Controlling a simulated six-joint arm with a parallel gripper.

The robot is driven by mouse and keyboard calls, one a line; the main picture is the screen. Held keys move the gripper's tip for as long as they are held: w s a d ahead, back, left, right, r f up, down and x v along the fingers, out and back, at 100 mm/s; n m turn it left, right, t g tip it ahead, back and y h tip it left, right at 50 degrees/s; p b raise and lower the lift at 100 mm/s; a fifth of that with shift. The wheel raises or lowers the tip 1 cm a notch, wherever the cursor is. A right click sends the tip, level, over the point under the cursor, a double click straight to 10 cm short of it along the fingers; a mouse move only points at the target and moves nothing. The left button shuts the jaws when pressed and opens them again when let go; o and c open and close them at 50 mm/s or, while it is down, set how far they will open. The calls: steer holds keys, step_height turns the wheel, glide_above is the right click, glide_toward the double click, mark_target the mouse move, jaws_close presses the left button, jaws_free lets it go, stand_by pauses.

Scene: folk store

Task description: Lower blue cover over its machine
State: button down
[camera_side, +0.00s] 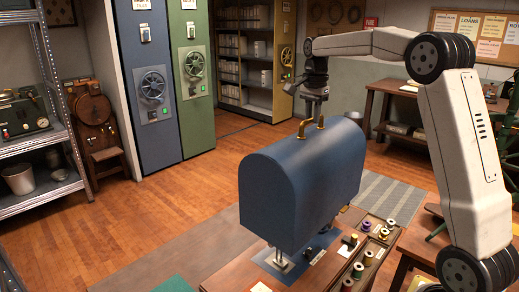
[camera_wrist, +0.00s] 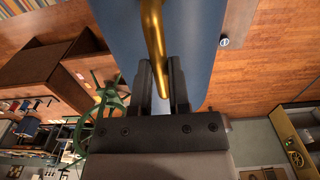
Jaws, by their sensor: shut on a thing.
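The blue cover (camera_side: 297,195) has a domed top and hangs upright over the work table (camera_side: 232,279). Its brass handle (camera_side: 321,122) is on top. My gripper (camera_side: 315,108) is shut on this handle; the wrist view shows both fingers (camera_wrist: 161,88) on either side of the brass bar (camera_wrist: 152,30), with the blue cover (camera_wrist: 195,40) beyond. Below the cover's lower edge, a metal part of the machine (camera_side: 281,263) and a dark blue base (camera_side: 312,252) show. The rest of the machine is hidden by the cover.
A wooden tray of colored thread spools (camera_side: 365,255) sits close to the cover's right side on the table. A grey striped rug (camera_side: 392,195) lies behind. Metal shelves (camera_side: 40,110) stand at far left, and lockers (camera_side: 150,80) at the back.

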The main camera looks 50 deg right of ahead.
mark_target(311, 132)
stand_by(0.3)
steer(key=shift+f, duration=4)
steer(key=shift+f, duration=2.5)
steer(key=shift+f, duration=1.15)
